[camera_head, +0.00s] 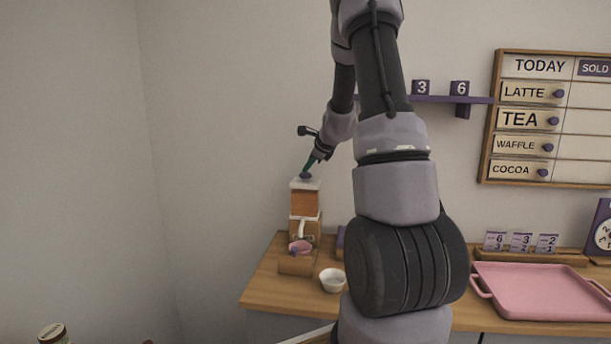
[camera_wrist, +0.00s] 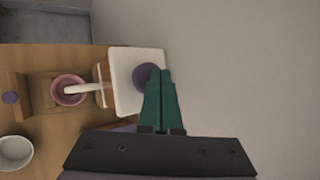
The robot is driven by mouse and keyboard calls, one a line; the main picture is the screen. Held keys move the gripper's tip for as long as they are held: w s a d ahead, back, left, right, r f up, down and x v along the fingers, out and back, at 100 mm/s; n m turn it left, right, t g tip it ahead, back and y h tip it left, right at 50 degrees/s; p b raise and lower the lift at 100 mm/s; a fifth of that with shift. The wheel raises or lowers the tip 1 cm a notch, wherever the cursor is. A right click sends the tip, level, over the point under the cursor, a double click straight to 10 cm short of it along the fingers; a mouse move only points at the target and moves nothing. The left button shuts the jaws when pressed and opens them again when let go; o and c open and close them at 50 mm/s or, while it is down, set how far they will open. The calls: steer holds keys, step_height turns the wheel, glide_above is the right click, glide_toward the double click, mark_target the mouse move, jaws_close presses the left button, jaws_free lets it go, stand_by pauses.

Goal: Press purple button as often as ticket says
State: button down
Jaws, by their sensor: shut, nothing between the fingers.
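The purple button (camera_head: 305,176) sits on the white top of a wooden dispenser (camera_head: 305,203) at the table's left end. In the wrist view the button (camera_wrist: 144,76) is partly covered by my green fingers. My gripper (camera_head: 307,170) is shut and empty, its tips pointing down at the button; I cannot tell whether they touch it. The shut tips also show in the wrist view (camera_wrist: 160,73). Several small tickets (camera_head: 521,242) stand in a wooden rack at the right, with digits that look like 6, 3 and 2 on top; smaller print is hard to read.
A pink cup (camera_wrist: 68,90) stands below the dispenser's white spout (camera_wrist: 84,88). A white bowl (camera_head: 332,281) and a pink tray (camera_head: 540,290) are on the table. A menu board (camera_head: 545,120) and a purple shelf (camera_head: 440,99) are on the wall.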

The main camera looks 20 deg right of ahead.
mark_target(308, 174)
steer(key=shift+f, duration=0.7)
stand_by(0.6)
steer(key=shift+r, duration=1.25)
steer(key=shift+r, duration=0.1)
steer(key=shift+r, duration=2.4)
step_height(308, 174, up, 4)
steer(key=shift+f, duration=0.1)
stand_by(0.5)
